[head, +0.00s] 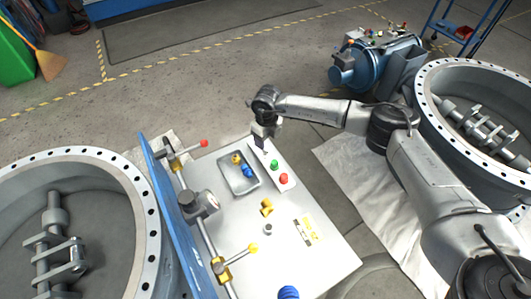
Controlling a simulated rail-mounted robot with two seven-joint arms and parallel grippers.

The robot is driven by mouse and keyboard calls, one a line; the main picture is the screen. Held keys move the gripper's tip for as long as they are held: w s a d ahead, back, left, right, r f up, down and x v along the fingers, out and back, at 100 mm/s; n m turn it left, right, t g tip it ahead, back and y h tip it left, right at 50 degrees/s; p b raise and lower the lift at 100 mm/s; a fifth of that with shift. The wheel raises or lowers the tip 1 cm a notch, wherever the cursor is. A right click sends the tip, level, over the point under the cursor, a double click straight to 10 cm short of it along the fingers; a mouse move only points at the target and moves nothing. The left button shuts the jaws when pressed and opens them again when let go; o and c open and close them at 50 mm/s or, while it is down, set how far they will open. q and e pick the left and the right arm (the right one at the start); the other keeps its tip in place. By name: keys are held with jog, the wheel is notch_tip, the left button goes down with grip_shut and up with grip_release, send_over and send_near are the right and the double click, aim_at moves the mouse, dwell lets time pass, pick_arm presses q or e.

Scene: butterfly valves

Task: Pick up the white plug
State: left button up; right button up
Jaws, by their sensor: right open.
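I cannot clearly make out a white plug. A small grey-white round piece with a darker centre (267,229) sits on the white tabletop (325,265); I cannot tell whether it is the plug. My right gripper (260,142) points down over the far end of a white strip (279,171) carrying a green button and a red button. The gripper is open, and it hides that end of the strip. Nothing visible is held in it. My left gripper is not in view.
A grey tray (252,186) holds yellow and blue parts. A yellow fitting (266,208) and a yellow-black item (304,232) lie on the table; a blue piece (288,292) is at the front. A blue panel (168,205) with pipes and levers borders the left. Large flanges (150,205) flank the table.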

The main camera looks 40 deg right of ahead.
aim_at(266, 150)
jog(key=shift+w+a+f, duration=0.1)
jog(key=shift+a+f, duration=0.05)
jog(key=shift+f, duration=3.2)
jog(key=c, duration=1)
jog(key=shift+o, duration=0.2)
jog(key=shift+r, duration=0.1)
